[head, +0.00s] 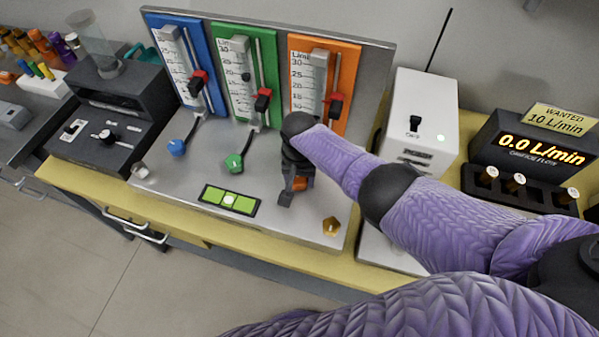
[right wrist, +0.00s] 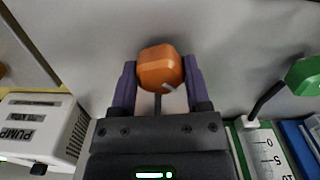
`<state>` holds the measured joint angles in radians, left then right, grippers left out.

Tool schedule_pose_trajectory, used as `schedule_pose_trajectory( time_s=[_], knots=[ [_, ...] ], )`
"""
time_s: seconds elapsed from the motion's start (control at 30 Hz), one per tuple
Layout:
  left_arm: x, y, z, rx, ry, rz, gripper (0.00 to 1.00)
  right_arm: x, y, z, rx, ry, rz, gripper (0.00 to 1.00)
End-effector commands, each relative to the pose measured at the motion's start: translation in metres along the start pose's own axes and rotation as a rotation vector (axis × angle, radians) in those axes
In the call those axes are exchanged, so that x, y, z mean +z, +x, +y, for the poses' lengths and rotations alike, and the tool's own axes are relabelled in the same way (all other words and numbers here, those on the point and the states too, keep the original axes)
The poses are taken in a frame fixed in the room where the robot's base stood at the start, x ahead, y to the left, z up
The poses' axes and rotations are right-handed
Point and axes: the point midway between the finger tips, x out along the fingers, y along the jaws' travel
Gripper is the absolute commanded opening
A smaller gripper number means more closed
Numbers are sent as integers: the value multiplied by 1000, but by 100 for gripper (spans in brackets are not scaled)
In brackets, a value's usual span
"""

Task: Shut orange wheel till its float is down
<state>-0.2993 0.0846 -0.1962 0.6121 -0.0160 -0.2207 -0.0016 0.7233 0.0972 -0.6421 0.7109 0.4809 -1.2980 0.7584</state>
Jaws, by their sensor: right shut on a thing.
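The orange wheel (right wrist: 160,68) sits between the two fingers of my right gripper (right wrist: 159,78), which is shut on it. In the head view a small part of the wheel (head: 300,184) shows beside my right gripper (head: 291,192), at the front of the grey flow stand. The orange panel (head: 347,58) stands behind, with a scale and a clear tube (head: 319,76). I cannot make out its float; my wrist is close in front of the panel's lower part. The display (head: 540,147) reads 0.0 L/min. My left gripper is not in view.
The blue wheel (head: 177,147) and green wheel (head: 234,163) stand left of my gripper. A level (head: 229,200) and a brass knob (head: 331,226) are on the stand's front. The white pump box (head: 421,113) is to the right. A dark device (head: 110,120) is at left.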

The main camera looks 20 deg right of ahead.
Motion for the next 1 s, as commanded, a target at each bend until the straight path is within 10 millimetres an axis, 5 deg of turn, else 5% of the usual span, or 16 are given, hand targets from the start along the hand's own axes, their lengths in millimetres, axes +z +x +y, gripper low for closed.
schedule_pose_trajectory(
  time_s=[1.0],
  knots=[
    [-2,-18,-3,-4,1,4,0,-2,-2,0,-4,830,5,2]
  ],
)
